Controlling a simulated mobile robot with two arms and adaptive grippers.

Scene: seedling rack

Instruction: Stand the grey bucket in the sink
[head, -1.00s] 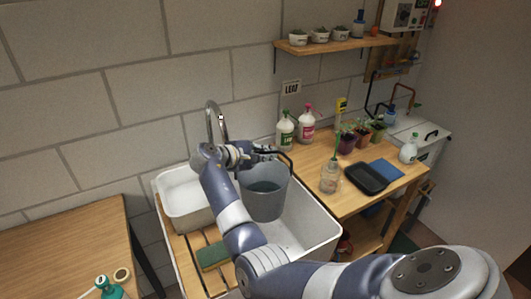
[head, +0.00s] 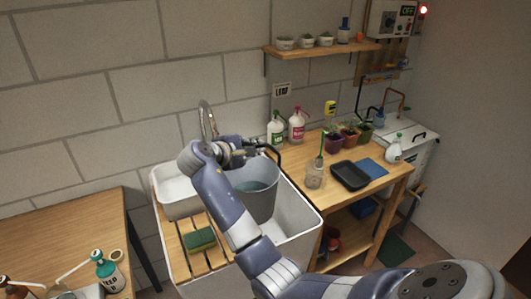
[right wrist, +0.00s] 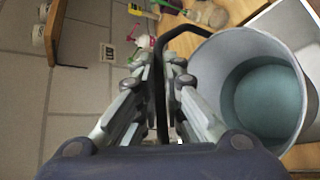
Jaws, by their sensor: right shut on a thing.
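The grey bucket (head: 262,203) is at the sink (head: 294,241), with its lower part inside the outline of the basin. It looks roughly upright. I cannot tell whether its base touches the sink floor. My right gripper (head: 262,149) is at the bucket's far rim, shut on its dark handle. In the right wrist view the handle (right wrist: 161,105) runs between the fingers of the right gripper (right wrist: 160,80), and the open bucket (right wrist: 204,75) with its blue-green inside is to the right. My right forearm hides part of the bucket and sink. My left gripper is not in view.
A tap (head: 207,118) rises behind the sink. A slatted wooden board with a green sponge (head: 200,239) lies at its left. The right bench (head: 338,200) holds bottles, pots and a black tray (head: 349,176). A left table (head: 75,230) carries bottles.

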